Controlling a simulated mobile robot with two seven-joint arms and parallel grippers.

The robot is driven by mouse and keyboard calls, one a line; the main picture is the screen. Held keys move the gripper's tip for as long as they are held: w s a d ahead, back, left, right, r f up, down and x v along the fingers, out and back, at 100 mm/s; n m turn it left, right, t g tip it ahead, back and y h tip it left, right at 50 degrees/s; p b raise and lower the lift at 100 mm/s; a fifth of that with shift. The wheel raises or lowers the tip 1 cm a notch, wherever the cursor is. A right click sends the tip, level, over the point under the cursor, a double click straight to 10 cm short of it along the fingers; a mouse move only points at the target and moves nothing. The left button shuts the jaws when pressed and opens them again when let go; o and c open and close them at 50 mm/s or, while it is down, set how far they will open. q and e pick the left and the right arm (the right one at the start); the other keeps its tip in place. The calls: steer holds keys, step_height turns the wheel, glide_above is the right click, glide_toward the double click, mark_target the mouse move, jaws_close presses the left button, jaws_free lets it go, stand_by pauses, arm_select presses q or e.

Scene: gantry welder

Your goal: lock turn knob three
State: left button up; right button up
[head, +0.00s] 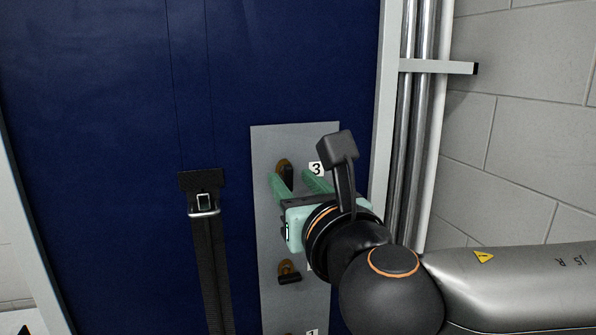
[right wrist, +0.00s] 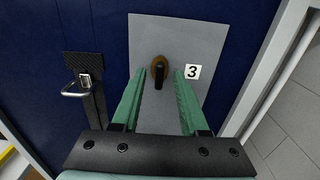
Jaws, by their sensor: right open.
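Turn knob three (head: 284,169) is a brown-gold round knob with a black handle, on a grey plate beside a white label "3" (head: 316,169). In the right wrist view the knob (right wrist: 159,73) has its black handle standing roughly upright. My right gripper (head: 296,182) has green fingers. It is open and empty in front of the plate, and in the right wrist view its fingertips (right wrist: 159,74) lie on either side of the knob. I cannot tell whether the fingertips reach as far as the handle. My left gripper is not in view.
The grey plate (head: 266,228) is on a dark blue panel (head: 100,110). Another knob (head: 288,271) sits lower on it, with its handle more level. A black strap with a metal buckle (head: 205,211) hangs at left. Vertical pipes (head: 424,130) and a block wall (head: 530,150) are at right.

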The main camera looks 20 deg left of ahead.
steer(key=shift+w+a, duration=0.4)
steer(key=shift+w, duration=0.2)
steer(key=shift+c, duration=0.3)
jaws_close()
